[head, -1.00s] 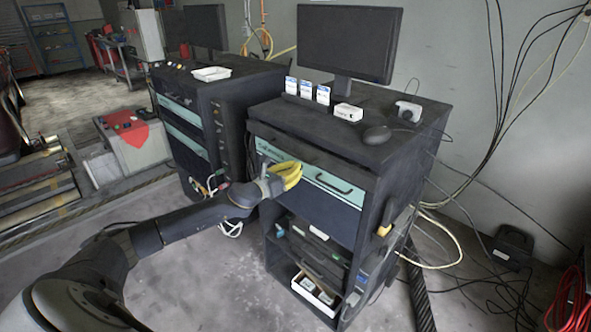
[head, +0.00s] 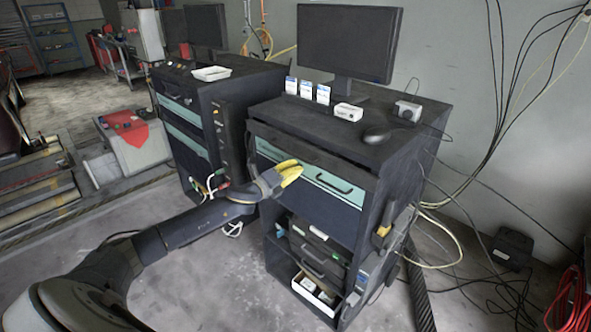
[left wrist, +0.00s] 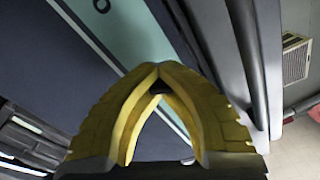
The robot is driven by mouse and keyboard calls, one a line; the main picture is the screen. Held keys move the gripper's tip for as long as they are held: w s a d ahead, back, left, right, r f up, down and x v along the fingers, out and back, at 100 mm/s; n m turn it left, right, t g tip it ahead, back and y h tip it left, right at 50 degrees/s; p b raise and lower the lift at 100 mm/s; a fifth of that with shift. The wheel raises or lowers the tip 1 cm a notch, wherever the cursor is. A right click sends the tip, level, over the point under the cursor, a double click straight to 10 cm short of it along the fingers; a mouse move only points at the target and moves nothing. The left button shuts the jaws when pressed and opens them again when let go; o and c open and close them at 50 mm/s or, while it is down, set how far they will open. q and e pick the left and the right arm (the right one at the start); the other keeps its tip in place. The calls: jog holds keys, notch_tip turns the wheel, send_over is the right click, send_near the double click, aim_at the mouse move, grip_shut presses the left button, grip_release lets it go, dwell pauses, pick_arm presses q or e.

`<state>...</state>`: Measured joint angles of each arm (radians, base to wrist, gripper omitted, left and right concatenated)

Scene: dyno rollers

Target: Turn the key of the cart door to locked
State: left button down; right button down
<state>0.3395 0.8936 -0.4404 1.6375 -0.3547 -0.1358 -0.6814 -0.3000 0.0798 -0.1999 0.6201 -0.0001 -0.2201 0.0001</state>
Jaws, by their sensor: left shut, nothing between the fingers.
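The dark cart (head: 412,160) has a teal-and-dark front with a black handle (head: 334,182). My left gripper (head: 297,168) has yellow fingers and is in front of the upper left part of that front, covering some of it. In the left wrist view the fingertips (left wrist: 158,72) meet in a pointed arch, shut and empty. A small dark ring (left wrist: 102,5) shows on the teal panel (left wrist: 135,35) beyond the fingers; I cannot tell if it is the lock. I cannot make out the key in either view. My right gripper is not in view.
A monitor (head: 345,42), a mouse (head: 376,134) and small boxes stand on the cart top. Below are open shelves with a white tray (head: 313,297). A second dark cabinet (head: 190,128) stands close on the left. Cables hang at the right. The floor in front is clear.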

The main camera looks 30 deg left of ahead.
pick_arm(q)
jog(key=n, duration=0.4)
jog(key=shift+a+r, duration=0.1)
jog(key=shift+r, duration=0.2)
jog(key=c, duration=1.2)
grip_release()
jog(key=shift+f, duration=0.25)
jog(key=shift+s, duration=0.1)
jog(key=v, duration=1.1)
jog(key=shift+s, duration=0.4)
jog(key=shift+o, duration=0.2)
